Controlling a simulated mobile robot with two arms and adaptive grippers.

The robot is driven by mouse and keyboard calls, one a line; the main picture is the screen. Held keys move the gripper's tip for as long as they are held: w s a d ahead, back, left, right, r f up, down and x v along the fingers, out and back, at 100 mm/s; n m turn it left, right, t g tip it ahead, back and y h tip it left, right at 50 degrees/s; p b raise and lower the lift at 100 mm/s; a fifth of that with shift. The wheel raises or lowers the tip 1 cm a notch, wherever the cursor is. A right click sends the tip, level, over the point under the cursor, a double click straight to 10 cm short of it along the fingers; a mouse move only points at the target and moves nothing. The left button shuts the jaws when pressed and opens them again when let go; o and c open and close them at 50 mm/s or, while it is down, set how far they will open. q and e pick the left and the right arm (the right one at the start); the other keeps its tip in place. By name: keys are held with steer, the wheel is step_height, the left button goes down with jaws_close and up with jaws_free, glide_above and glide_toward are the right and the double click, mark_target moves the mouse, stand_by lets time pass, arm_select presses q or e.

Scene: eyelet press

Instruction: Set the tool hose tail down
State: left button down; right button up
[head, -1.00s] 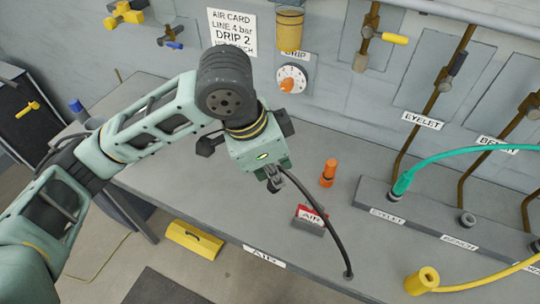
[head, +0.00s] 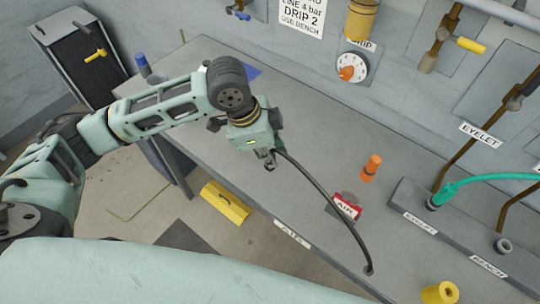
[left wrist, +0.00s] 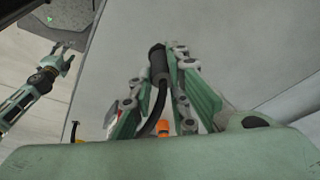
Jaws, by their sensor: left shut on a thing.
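My left gripper (head: 269,163) is shut on the free end of the black tool hose (head: 328,200). It holds that end above the grey bench (head: 225,105), left of the red AIR block. The hose curves down to the right to a fitting (head: 369,271) near the bench's front edge. In the left wrist view the dark hose tail (left wrist: 158,62) sits between the fingertips (left wrist: 165,58). Whether the tail touches the bench is hard to tell. My right gripper (left wrist: 62,57) shows at the left of the left wrist view, fingers apart and empty.
The red and white AIR block (head: 346,207) and an orange peg (head: 371,167) stand right of the gripper. A socket rail (head: 460,238) with a green hose (head: 480,181) lies farther right. A yellow case (head: 226,202) is on the floor. The bench's left part is mostly clear.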

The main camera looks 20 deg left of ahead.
arm_select(q)
steer(key=shift+f, duration=1.1)
steer(key=c, duration=1.7)
jaws_free()
steer(key=shift+o, duration=0.2)
steer(key=v, duration=1.2)
steer(key=shift+b, duration=0.4)
steer(key=shift+r, duration=0.1)
